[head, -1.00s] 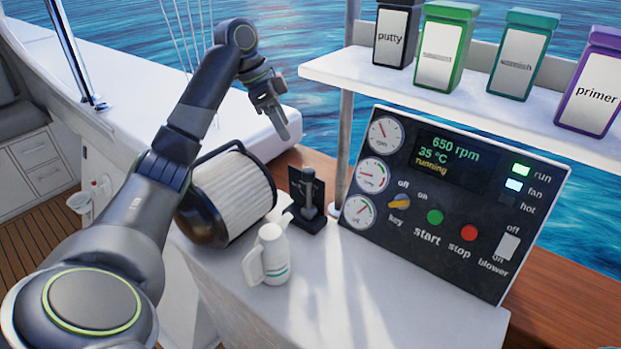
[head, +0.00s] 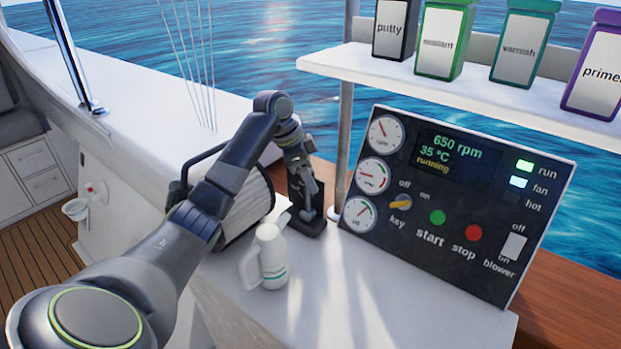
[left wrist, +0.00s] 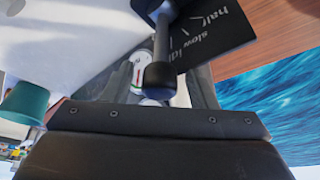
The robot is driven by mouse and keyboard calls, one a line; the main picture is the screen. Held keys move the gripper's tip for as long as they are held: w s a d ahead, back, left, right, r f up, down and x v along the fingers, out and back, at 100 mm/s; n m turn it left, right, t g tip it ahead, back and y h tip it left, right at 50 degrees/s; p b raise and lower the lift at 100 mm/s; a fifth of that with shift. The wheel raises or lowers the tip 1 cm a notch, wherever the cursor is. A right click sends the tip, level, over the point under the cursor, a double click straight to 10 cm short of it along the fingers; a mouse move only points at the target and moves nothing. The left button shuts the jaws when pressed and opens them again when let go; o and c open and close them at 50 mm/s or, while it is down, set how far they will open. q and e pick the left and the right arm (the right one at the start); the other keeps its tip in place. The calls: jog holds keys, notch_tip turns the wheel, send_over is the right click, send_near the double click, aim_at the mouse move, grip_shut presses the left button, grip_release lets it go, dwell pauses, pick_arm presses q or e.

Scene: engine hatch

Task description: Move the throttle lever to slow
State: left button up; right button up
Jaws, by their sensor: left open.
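The throttle lever is a dark grey shaft with a rounded black knob (left wrist: 160,75), in the left wrist view at upper centre. Its label plate (left wrist: 215,35) behind it carries "half", "slow" and a partly hidden "idl" word. In the head view the lever's black base (head: 309,226) stands on the white counter, and the upper lever is mostly hidden by my gripper. My left gripper (head: 304,186) is open, right at the lever's upper part. In the left wrist view the knob appears between its fingers; contact cannot be told. My right gripper is not in view.
A large pleated filter (head: 255,200) lies left of the lever, behind my arm. A white jug (head: 268,258) stands in front. The control panel (head: 450,205) stands to the right, reading 650 rpm, running. A shelf (head: 440,88) with several containers is above it.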

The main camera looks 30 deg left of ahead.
pick_arm(q)
jog(key=shift+w+d+f, duration=0.1)
jog(key=shift+d+f, duration=0.05)
jog(key=shift+f, duration=0.4)
grip_shut()
